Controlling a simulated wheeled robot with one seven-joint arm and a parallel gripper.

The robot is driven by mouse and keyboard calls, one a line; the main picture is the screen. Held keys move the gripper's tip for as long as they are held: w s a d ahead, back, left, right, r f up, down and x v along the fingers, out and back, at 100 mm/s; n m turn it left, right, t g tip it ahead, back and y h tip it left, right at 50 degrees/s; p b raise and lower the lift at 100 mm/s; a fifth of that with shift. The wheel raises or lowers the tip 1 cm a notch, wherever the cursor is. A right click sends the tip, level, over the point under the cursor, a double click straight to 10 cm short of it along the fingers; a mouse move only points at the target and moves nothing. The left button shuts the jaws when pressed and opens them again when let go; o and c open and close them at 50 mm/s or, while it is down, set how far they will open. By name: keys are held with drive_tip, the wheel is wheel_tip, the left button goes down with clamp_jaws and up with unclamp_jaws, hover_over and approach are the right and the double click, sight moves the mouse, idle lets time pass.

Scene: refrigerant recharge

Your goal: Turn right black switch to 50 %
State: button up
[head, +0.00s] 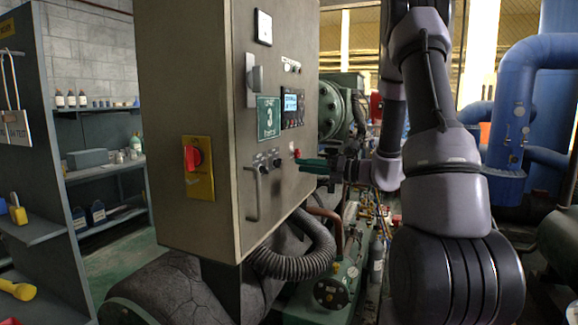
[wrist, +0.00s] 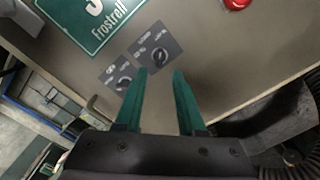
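Two black rotary switches sit side by side on small dark plates on the cabinet front. The right black switch (wrist: 158,55) (head: 277,161) is in the upper middle of the wrist view; I cannot read its setting. The left black switch (wrist: 123,84) (head: 263,169) is below and left of it there. My gripper (wrist: 161,72) (head: 299,165) has two green fingers, apart with nothing between them. In the wrist view the left fingertip appears just below the right switch's plate. In the head view the fingers lie to the right of the switches; their exact distance from the panel is unclear.
The grey cabinet (head: 215,225) carries a red button (head: 297,153) (wrist: 237,3), a green sign (head: 268,117), a display (head: 291,103), a long handle (head: 252,194) and a red rotary switch (head: 192,155) on a yellow plate. A ribbed hose (head: 310,262) and pipes lie below.

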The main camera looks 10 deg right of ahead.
sight(281, 163)
drive_tip(key=x, duration=0.6)
drive_tip(key=shift+a, duration=0.2)
drive_tip(key=shift+d, duration=0.15)
clamp_jaws()
idle(0.8)
drive_tip(key=n, duration=0.4)
drive_tip(key=shift+n, duration=0.3)
drive_tip(key=n, duration=0.4)
